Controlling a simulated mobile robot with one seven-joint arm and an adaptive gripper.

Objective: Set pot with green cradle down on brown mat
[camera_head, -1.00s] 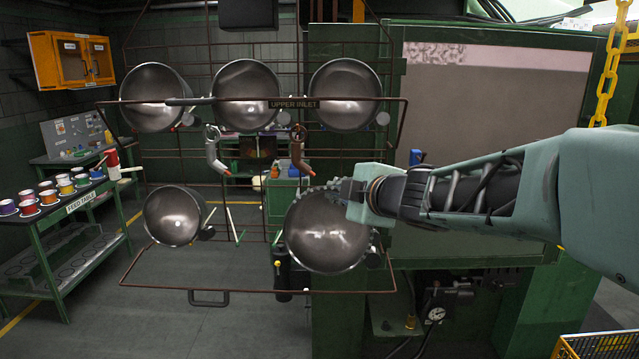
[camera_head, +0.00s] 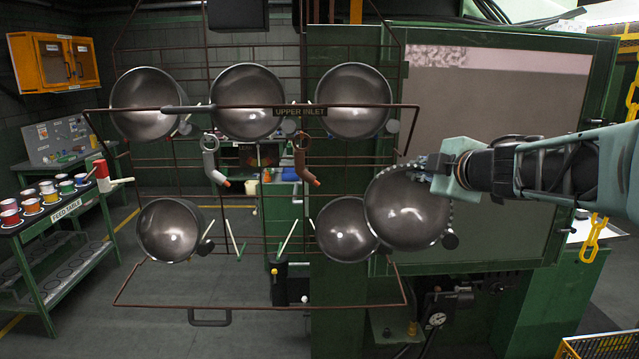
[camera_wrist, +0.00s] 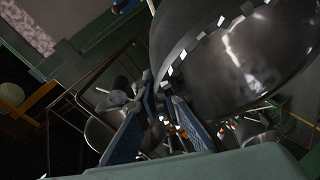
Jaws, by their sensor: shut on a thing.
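A dark metal pot (camera_head: 405,210) with a dotted pale rim is held at its upper edge by my gripper (camera_head: 428,172), to the right of the wire rack and clear of the floor. Its round face is toward the head camera, and it partly covers a pot on the rack. In the wrist view the pot (camera_wrist: 235,65) fills the upper right, with my blue gripper fingers (camera_wrist: 160,90) at its rim. Several similar pots, such as the upper middle one (camera_head: 248,102), hang on the rack. I cannot make out a green cradle or a brown mat.
The wire rack (camera_head: 210,107) bears an UPPER INLET sign (camera_head: 300,112), with prongs and curved handles among the pots. A green cabinet with a grey panel (camera_head: 490,130) stands behind my gripper. The feed table (camera_head: 60,215) with coloured cups is at left. Yellow chain (camera_head: 593,240) hangs at right.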

